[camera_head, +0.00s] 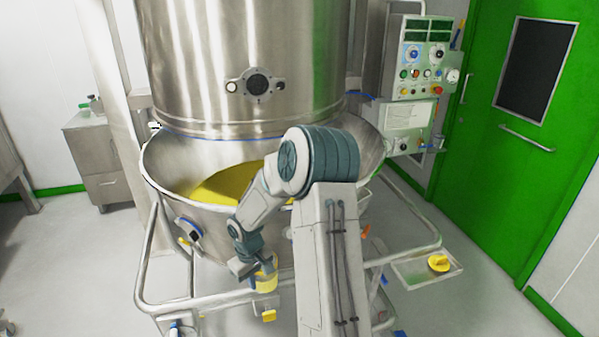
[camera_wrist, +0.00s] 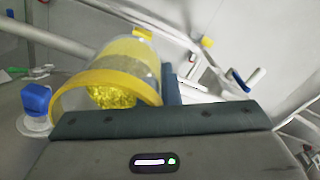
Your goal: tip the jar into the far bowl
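The jar (camera_head: 266,280) is clear with a yellow rim and hangs at my gripper (camera_head: 257,268), low in front of the bowl. The wrist view shows the jar (camera_wrist: 130,60) with its mouth open and yellow granules inside. My gripper (camera_wrist: 165,105) is shut on it, with a dark finger pad across the front and part of the other finger showing behind. The large steel bowl (camera_head: 180,165) sits under a steel column and holds yellow material. My arm hides part of the bowl. I see no second bowl. Nothing is seen falling from the jar.
A tubular rail (camera_head: 150,262) runs around the bowl's front. A small tray (camera_head: 412,272) on the right bears a yellow knob-like disc (camera_head: 438,263). A control panel (camera_head: 415,75) and a green door (camera_head: 500,150) are on the right.

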